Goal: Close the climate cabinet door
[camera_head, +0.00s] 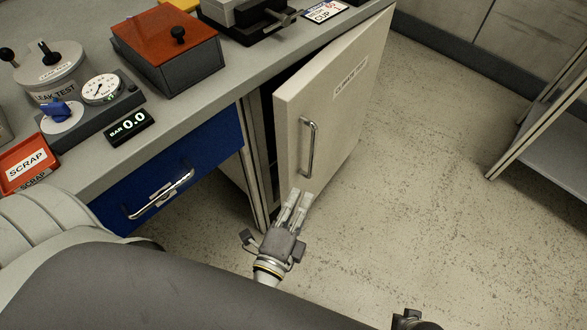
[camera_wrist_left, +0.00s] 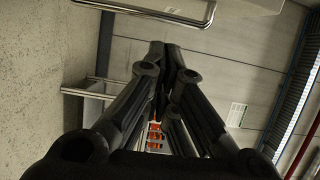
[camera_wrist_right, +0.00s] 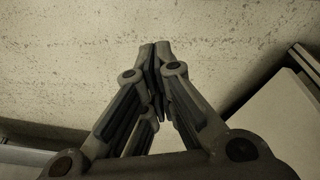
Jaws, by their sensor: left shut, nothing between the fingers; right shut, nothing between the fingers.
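The climate cabinet door (camera_head: 335,100) is a pale panel with a label and a vertical metal bar handle (camera_head: 309,148). It stands ajar under the bench, with a dark gap between it and the cabinet frame (camera_head: 256,165). My left gripper (camera_head: 299,198) is shut and empty, just below the handle's lower end and in front of the door's lower edge. Whether it touches the door cannot be told. A metal bar handle (camera_wrist_left: 150,11) shows above its fingers in the left wrist view. My right gripper (camera_wrist_right: 158,50) is shut and empty over the floor.
A blue drawer (camera_head: 165,170) with a bar handle is left of the cabinet. The bench top (camera_head: 210,100) holds a leak tester, a red-lidded box (camera_head: 165,45) and a red scrap bin (camera_head: 25,165). A shelf unit (camera_head: 550,150) stands at right. The floor between is clear.

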